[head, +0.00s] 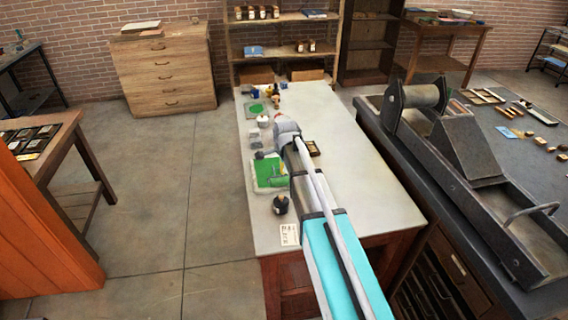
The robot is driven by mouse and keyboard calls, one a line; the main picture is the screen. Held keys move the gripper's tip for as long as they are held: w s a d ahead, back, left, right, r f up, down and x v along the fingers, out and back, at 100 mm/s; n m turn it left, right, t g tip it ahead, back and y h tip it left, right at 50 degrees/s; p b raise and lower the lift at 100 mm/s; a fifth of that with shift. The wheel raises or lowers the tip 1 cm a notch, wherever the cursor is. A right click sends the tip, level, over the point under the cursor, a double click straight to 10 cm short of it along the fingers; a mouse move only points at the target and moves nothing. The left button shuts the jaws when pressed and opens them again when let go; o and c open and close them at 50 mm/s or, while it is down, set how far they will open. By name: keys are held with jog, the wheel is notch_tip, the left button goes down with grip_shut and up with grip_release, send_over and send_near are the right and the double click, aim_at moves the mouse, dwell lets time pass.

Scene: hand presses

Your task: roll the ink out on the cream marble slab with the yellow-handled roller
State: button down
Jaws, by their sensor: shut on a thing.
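The cream marble slab (258,187) lies on the left side of the pale worktop, with a broad patch of green ink on it. A green-coated roller (278,182) shows at the slab's right part, low over or on the ink; I cannot tell if it touches. My gripper (264,156) is small and dark at the slab's far edge, partly hidden by my arm. It is shut on the roller; the yellow handle is hardly visible.
A dark round pot (280,204) and a white card (290,235) stand nearer. A second slab with green ink (256,108), a white jar (263,121) and small bottles are farther back. The worktop's right side (365,185) is mostly clear. A grey press (460,150) stands at the right.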

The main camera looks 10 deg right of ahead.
jog(key=shift+w, duration=0.15)
jog(key=shift+w, duration=1.7)
jog(key=shift+w, duration=1.8)
jog(key=shift+w, duration=1.65)
jog(key=shift+w, duration=1.9)
